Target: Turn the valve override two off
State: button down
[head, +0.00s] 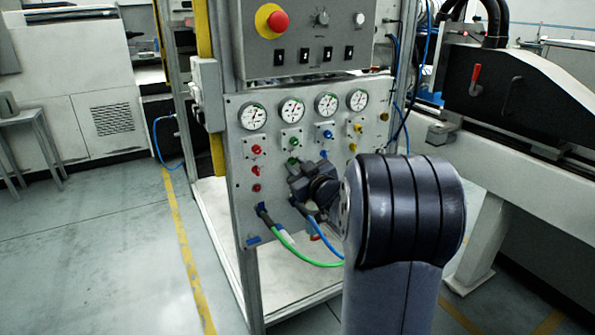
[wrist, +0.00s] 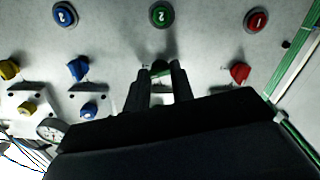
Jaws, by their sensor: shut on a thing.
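The green valve knob two (wrist: 160,68) is the middle one of the knob row in the wrist view, in line with a round green button marked 2 (wrist: 161,15). My gripper (wrist: 161,79) is shut on this knob, with one dark finger on each side. The fingers hide most of it, so I cannot tell its exact angle. In the head view, my gripper (head: 303,178) is at the panel (head: 275,218), and a bit of the green knob (head: 293,161) shows just above it.
A red knob (wrist: 240,72) and a blue knob (wrist: 78,68) flank the held one, with a yellow knob (wrist: 9,69) farther left. Several gauges (head: 291,110) sit above. A green hose (head: 285,238) and a blue hose (head: 318,228) hang below my gripper. A red emergency button (head: 278,21) is higher up.

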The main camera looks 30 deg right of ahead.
jog(key=n+b, duration=0.4)
jog(key=n, duration=0.3)
jog(key=shift+f, duration=0.15)
jog(key=n+b, duration=0.2)
jog(key=n, duration=0.2)
jog(key=shift+n+b, duration=0.8)
jog(key=shift+n, duration=0.8)
jog(key=c, duration=1.2)
grip_release()
jog(key=shift+s, duration=0.1)
